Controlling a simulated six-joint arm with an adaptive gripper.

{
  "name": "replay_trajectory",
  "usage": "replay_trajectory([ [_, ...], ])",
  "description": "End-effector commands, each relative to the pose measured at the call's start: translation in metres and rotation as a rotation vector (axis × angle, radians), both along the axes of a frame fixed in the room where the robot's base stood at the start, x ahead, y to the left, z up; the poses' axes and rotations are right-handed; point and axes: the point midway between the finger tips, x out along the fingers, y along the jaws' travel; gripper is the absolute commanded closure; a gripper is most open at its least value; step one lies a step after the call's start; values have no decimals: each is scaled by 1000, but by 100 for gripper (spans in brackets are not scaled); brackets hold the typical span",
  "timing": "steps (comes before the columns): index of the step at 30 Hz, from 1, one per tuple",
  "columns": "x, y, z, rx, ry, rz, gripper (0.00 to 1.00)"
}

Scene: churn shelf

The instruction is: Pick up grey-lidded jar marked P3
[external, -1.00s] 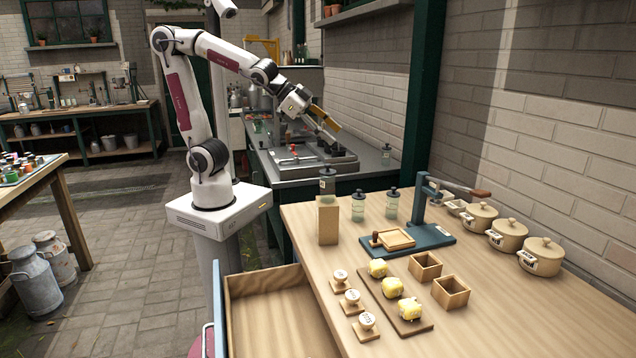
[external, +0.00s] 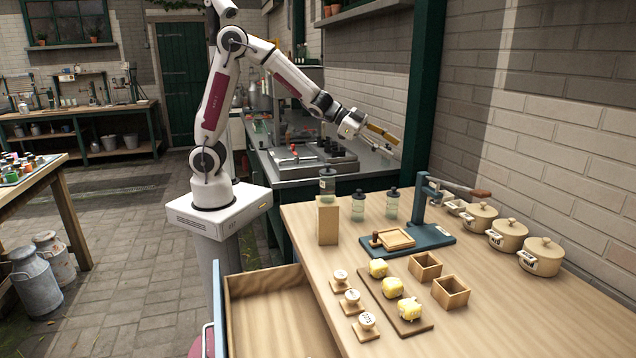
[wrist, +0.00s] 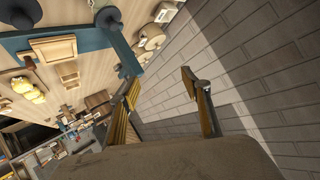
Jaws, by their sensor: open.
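Three small greenish glass jars with dark grey lids show in the external view. One jar (external: 327,186) stands on a wooden block; another jar (external: 358,208) and a third jar (external: 392,206) stand on the table to its right. Their labels are too small to read, so I cannot tell which is P3. My gripper (external: 394,144) is open and empty, in the air above and behind the right-hand jar, well apart from it. In the wrist view my gripper (wrist: 159,82) has its fingers spread with only brick wall between them.
A blue press (external: 430,238) stands right of the jars, its lever reaching right. Several lidded beige pots (external: 508,237) line the wall side. A butter board (external: 397,305), small wooden boxes (external: 451,292) and stamps (external: 366,325) lie in front. The brick wall (external: 550,110) is close on the right.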

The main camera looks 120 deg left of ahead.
Motion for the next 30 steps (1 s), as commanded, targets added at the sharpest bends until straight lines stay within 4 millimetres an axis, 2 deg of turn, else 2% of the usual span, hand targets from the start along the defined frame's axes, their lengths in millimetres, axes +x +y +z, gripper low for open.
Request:
replay_trajectory([
  [6, 11, 14, -37, -52, -13, -98, 52],
  [11, 13, 18, -64, -107, -20, -175, 52],
  [21, -4, 20, -122, -263, -29, -332, 52],
  [25, -13, 19, -138, -318, -32, -378, 52],
  [30, -21, 17, -149, -362, -34, -414, 52],
])
